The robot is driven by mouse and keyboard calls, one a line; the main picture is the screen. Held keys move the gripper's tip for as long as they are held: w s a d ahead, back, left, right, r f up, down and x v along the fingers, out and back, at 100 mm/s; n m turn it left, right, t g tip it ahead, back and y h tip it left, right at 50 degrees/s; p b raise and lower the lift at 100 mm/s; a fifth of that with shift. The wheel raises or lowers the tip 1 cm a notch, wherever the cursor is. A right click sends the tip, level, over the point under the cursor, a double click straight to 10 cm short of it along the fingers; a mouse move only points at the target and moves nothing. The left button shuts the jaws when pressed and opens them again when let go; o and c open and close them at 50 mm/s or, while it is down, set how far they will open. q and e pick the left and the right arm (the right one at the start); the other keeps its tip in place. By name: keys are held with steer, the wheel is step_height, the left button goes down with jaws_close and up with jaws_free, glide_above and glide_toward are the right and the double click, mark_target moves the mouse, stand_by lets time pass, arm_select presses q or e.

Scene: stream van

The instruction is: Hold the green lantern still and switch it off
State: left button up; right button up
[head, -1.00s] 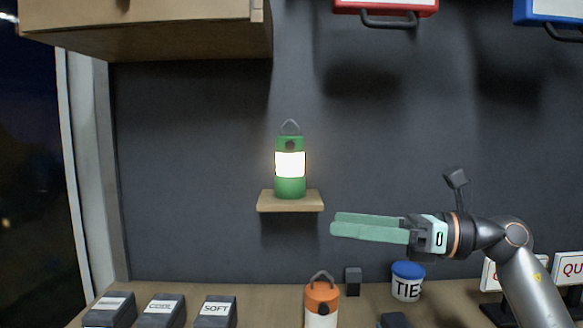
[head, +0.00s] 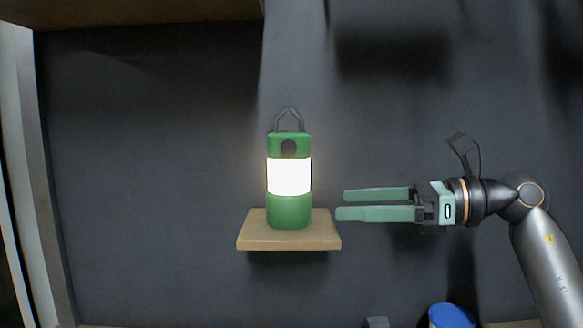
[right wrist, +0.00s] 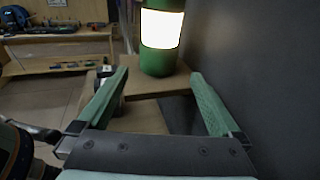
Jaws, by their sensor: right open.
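The green lantern (head: 289,209) stands upright on a small wooden shelf (head: 289,242) on the dark wall. My left gripper is not in view.
A wooden cabinet (head: 130,12) hangs at the upper left. The wall around the shelf is clear. A wooden bench (right wrist: 60,50) stands farther off in the right wrist view.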

mark_target(296, 204)
steer(key=p+x, duration=0.1)
steer(key=x, duration=0.6)
steer(key=shift+a+r, duration=0.15)
steer(key=shift+a, duration=0.3)
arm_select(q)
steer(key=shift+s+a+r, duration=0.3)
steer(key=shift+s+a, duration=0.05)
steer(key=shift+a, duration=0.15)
arm_select(e)
steer(key=shift+x, duration=0.9)
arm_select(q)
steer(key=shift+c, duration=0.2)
arm_select(e)
steer(key=c, duration=0.7)
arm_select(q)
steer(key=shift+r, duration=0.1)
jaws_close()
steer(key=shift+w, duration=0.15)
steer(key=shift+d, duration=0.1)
